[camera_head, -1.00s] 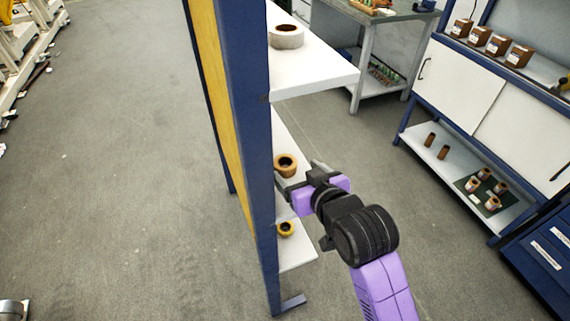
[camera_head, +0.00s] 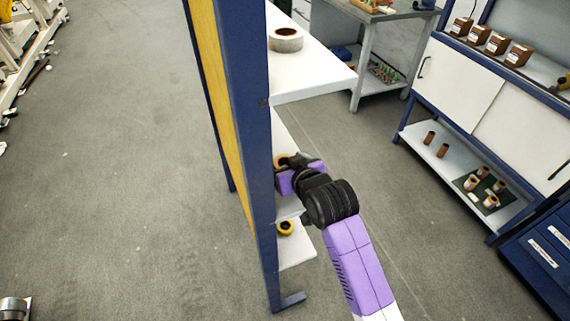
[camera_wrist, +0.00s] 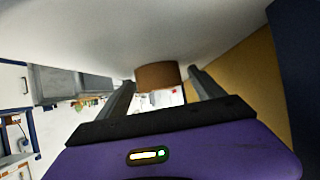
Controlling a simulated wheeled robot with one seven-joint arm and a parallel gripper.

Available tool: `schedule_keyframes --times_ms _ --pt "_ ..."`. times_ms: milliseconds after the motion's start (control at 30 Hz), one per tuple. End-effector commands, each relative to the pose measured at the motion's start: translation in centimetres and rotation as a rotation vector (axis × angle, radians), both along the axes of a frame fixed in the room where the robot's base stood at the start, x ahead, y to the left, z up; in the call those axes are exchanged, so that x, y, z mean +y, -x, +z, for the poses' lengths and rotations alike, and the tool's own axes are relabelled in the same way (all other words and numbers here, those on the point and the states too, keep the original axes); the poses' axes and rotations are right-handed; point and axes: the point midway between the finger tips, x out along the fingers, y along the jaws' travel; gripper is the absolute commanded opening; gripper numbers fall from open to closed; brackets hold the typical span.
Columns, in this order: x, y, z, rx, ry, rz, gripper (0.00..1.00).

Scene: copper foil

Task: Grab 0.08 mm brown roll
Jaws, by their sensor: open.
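A brown roll (camera_head: 281,161) sits on the middle shelf of the blue and yellow rack, partly hidden behind my gripper in the head view. In the wrist view the brown roll (camera_wrist: 157,76) shows ahead, in the gap between my two dark fingers. My gripper (camera_wrist: 161,80) is open, with a finger to either side of the roll's line. Whether the fingers touch it cannot be told. In the head view my gripper (camera_head: 291,166) is at the middle shelf, right by the roll. No thickness label is readable.
A pale, wide roll (camera_head: 286,40) stands on the white shelf above (camera_head: 310,75). A small yellow roll (camera_head: 286,228) sits on the shelf below. The rack's blue upright (camera_head: 250,150) is close left of my gripper. Open floor lies to the right, before a cabinet (camera_head: 480,90) with brown items.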

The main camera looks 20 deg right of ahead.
Motion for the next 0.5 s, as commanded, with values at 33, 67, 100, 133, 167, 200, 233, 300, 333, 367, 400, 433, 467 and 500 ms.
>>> schedule_keyframes --times_ms 33,67,100,133,167,200,233,300,333,367,400,433,467,500 --pt "-0.01 0.00 0.01 0.000 0.000 0.000 0.77" --pt "-0.01 0.00 0.00 0.000 0.000 0.000 0.77" --pt "-0.01 0.01 0.00 0.000 0.000 0.000 0.77" --pt "-0.01 0.00 0.01 -0.001 0.000 0.000 0.77" --pt "-0.01 0.01 0.02 -0.001 0.000 0.000 0.73" --pt "-0.01 0.02 0.01 0.000 0.000 0.000 0.66" --pt "-0.01 0.02 0.01 0.000 0.000 0.000 0.60" --pt "-0.01 0.03 0.01 -0.001 0.000 0.000 0.46" --pt "-0.02 0.02 0.02 -0.001 0.000 0.000 0.40" --pt "-0.02 0.03 0.01 0.000 0.000 0.000 0.34" --pt "-0.01 0.02 0.02 -0.001 0.000 0.000 0.26" --pt "-0.02 0.02 0.02 -0.001 0.000 0.000 0.20" --pt "-0.02 0.02 0.02 -0.001 0.000 0.000 0.14" --pt "-0.02 0.02 0.05 -0.001 0.000 0.000 0.12"
